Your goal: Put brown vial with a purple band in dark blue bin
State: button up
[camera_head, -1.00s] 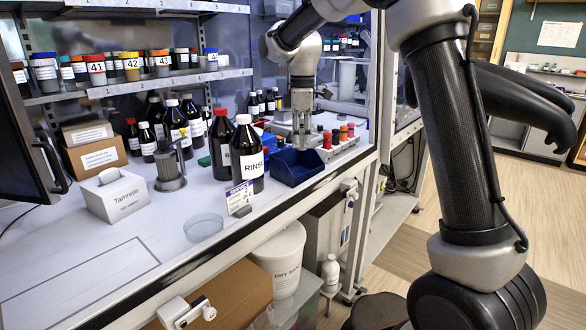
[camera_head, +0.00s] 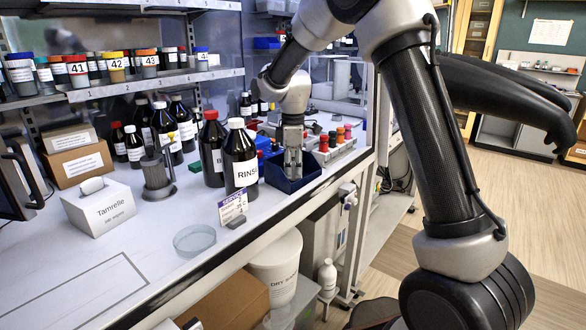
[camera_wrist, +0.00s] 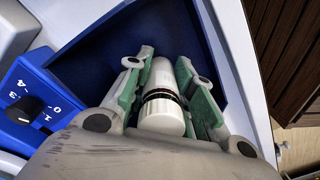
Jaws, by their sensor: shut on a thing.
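The dark blue bin (camera_head: 310,180) stands on the bench near its front edge, right of the bottle marked RINSE. My gripper (camera_head: 293,166) points down into the bin's opening. In the wrist view my gripper (camera_wrist: 162,75) is shut on a vial (camera_wrist: 161,115), its green-padded fingers on either side. The vial shows a white cap end and dark rings; its brown body and purple band cannot be made out. The bin's blue walls (camera_wrist: 95,55) surround the fingertips. Whether the vial touches the bin floor cannot be told.
The RINSE bottle (camera_head: 240,160) stands close left of the bin, with a small sign (camera_head: 232,207) in front. A rack with red- and orange-capped vials (camera_head: 330,145) is at its right. A blue device with a dial (camera_wrist: 30,105) sits beside the bin.

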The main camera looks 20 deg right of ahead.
jog(key=o, duration=0.9)
jog(key=shift+f, duration=0.1)
jog(key=shift+c, duration=0.2)
